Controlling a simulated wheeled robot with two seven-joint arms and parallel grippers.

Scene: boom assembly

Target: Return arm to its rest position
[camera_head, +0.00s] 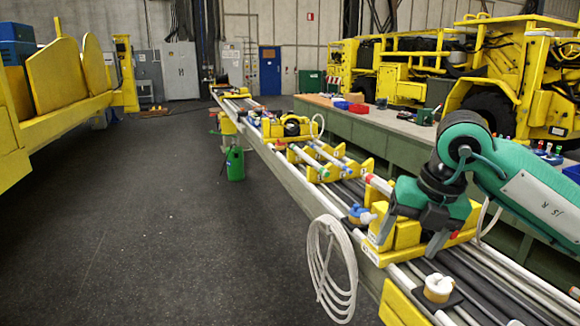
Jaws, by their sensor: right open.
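My right arm, in green and black, comes in from the right edge. Its gripper (408,246) points down over the yellow block (402,231) on the boom. The dark fingers are spread apart, one on each side of the block's near part. Whether they touch it I cannot tell. The boom (299,163) is a long assembly of metal rails and yellow brackets running from the lower right to the far back. My left gripper is out of view.
A coiled white hose (330,268) hangs on the boom's left side. A white-and-yellow cap (438,287) sits on the rails near my gripper. A green workbench (385,128) runs along the right, with yellow machines behind. The dark floor (150,215) at left is clear.

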